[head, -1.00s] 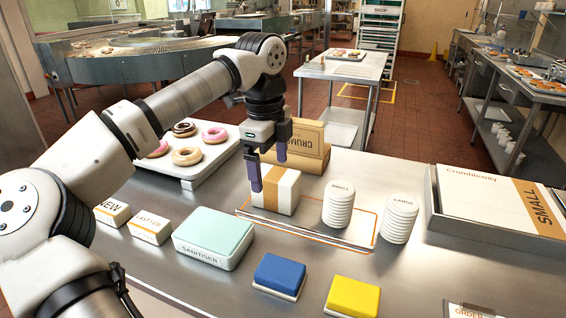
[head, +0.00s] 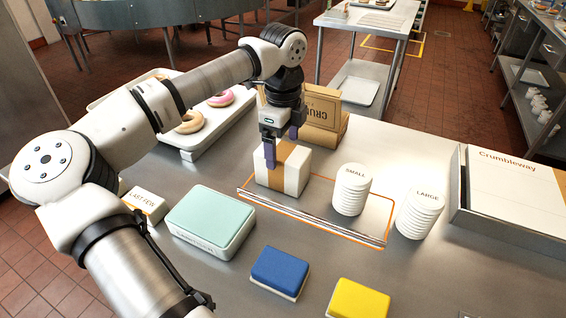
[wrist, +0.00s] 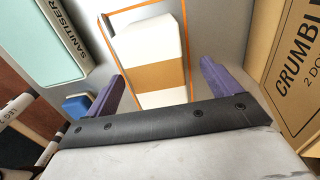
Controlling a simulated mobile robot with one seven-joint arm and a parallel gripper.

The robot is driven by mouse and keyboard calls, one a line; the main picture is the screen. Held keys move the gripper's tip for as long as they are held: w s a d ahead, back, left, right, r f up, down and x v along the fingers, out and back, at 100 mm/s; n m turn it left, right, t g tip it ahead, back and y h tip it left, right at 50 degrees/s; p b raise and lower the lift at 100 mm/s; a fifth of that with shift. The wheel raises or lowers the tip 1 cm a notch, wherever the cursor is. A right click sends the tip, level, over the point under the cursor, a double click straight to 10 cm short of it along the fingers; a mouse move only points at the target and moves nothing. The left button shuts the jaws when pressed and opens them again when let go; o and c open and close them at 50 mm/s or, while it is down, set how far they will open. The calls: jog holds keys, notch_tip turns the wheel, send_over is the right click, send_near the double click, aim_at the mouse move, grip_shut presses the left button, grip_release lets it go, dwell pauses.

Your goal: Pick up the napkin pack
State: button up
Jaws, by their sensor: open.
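The napkin pack (head: 297,171) is a white block with a tan band around it, standing on the steel counter inside an orange outline. It also shows in the wrist view (wrist: 150,42), ahead of the fingers and in line with the gap between them. My gripper (head: 282,146) is open, with its purple fingers at the pack's upper part in the head view. In the wrist view the fingers (wrist: 161,84) are spread to either side of the pack's near end, with nothing gripped. I cannot tell how far down they reach beside it.
A brown Crumbleway box (head: 322,118) stands close behind the pack. White stacks marked small (head: 350,190) and large (head: 419,214) stand to the right. A sanitiser box (head: 210,220), blue sponge (head: 280,270) and yellow sponge (head: 358,300) lie nearer. A doughnut tray (head: 228,122) is behind left.

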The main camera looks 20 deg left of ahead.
jog(key=shift+s+d+f+p, duration=0.15)
jog(key=shift+f+p, duration=0.45)
jog(key=shift+f, duration=0.9)
jog(key=shift+s+a+f+p, duration=0.1)
jog(key=shift+f+p, duration=0.5)
jog(key=shift+f, duration=0.9)
jog(key=shift+c, duration=0.4)
jog(key=c, duration=1)
jog(key=shift+c, duration=0.2)
jog(key=shift+r, duration=0.15)
